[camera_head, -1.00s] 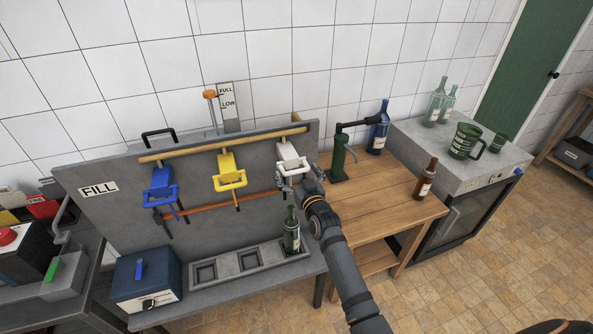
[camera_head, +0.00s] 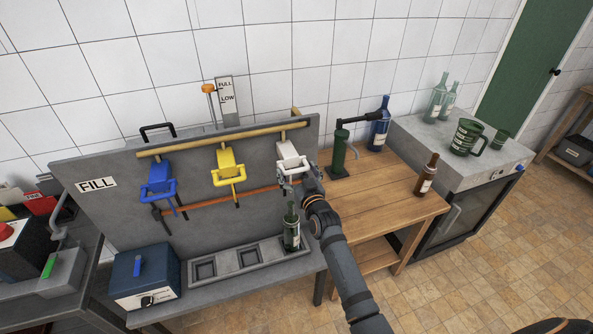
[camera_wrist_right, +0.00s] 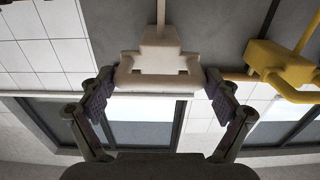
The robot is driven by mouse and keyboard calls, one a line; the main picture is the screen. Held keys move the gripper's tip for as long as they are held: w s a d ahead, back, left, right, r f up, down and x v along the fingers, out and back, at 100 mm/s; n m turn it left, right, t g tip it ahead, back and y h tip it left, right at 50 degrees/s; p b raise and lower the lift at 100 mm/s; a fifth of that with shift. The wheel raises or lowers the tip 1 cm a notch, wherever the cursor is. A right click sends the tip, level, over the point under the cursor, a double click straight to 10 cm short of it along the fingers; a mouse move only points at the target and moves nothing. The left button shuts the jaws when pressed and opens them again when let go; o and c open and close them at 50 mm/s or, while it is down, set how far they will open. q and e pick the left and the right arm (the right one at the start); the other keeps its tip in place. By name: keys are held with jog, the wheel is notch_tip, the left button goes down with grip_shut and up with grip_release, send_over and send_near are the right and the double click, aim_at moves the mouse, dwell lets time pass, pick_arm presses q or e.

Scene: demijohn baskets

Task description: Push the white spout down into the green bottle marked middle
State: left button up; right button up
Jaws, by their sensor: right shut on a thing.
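The white spout (camera_head: 289,157) is on the right of the grey panel, beside the yellow one; its loop handle is nearest me. My right gripper (camera_head: 291,182) is shut on the white spout. In the right wrist view, the fingers (camera_wrist_right: 160,98) are at both ends of the white handle (camera_wrist_right: 158,77). A green bottle (camera_head: 291,234) with a pale label stands upright in the right recess of the grey rack, below the spout. Its label is too small to read. The gripper hides the spout's lower end, so I cannot tell whether it touches the bottle neck. My left gripper is out of view.
A blue spout (camera_head: 158,180) and a yellow spout (camera_head: 228,170) hang left of it. The rack (camera_head: 220,263) has two empty recesses. A blue box (camera_head: 145,277) stands at its left. A green corker (camera_head: 339,155) and brown bottle (camera_head: 427,175) stand on the wooden table (camera_head: 385,200).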

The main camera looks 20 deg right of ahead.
notch_tip(320, 180, down, 16)
jog(key=b, duration=1.3)
jog(key=shift+b, duration=0.4)
jog(key=o, duration=1.4)
jog(key=shift+r, duration=0.1)
jog(key=s, duration=1.2)
jog(key=shift+d, duration=0.2)
